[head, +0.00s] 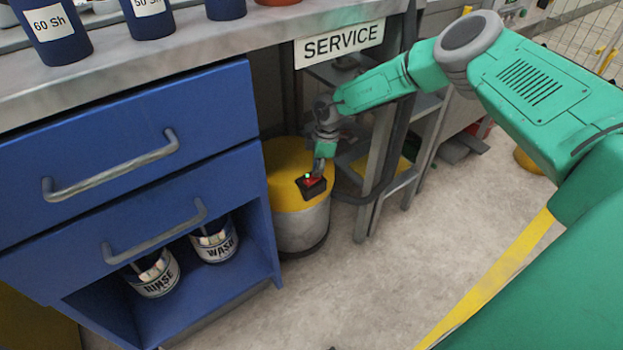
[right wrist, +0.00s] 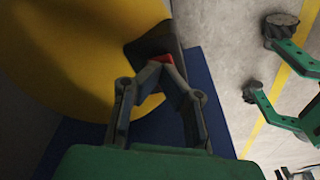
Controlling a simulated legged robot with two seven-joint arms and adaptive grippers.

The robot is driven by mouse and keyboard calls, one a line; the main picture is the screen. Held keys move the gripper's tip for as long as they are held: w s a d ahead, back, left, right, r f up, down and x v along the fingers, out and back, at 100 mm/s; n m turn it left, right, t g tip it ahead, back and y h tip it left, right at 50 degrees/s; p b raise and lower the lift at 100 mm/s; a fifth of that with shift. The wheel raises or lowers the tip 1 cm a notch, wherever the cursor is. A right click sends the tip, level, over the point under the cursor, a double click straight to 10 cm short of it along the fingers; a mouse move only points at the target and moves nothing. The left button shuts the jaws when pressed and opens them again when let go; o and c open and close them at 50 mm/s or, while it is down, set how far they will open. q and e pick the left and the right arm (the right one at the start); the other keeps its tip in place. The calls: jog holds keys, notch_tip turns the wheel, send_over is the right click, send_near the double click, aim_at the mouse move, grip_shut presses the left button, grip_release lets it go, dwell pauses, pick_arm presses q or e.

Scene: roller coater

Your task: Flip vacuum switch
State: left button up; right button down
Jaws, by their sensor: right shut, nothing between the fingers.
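The vacuum (head: 301,225) is a grey drum with a yellow lid, standing on the floor beside the blue cabinet. A dark switch box (head: 312,188) with a red rocker sits at the lid's edge, and a small green light shows on it. In the right wrist view the red switch (right wrist: 163,60) is partly hidden behind my fingertips. My right gripper (head: 318,170) is shut and empty, with its tips at the switch; it also shows in the right wrist view (right wrist: 154,68). The tips appear to touch the red rocker. My left gripper is not in view.
A blue cabinet (head: 225,110) with drawer handles stands left of the vacuum, with RINSE (head: 155,275) and WASH (head: 214,243) containers on its open shelf. A grey shelf frame (head: 372,190) stands close on the right. The worktop with a SERVICE sign (head: 340,44) overhangs behind. Floor in front is clear.

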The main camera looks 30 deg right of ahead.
jog(key=shift+f, duration=0.35)
jog(key=shift+r, duration=0.1)
notch_tip(320, 180, up, 7)
jog(key=p, duration=0.6)
dwell(0.4)
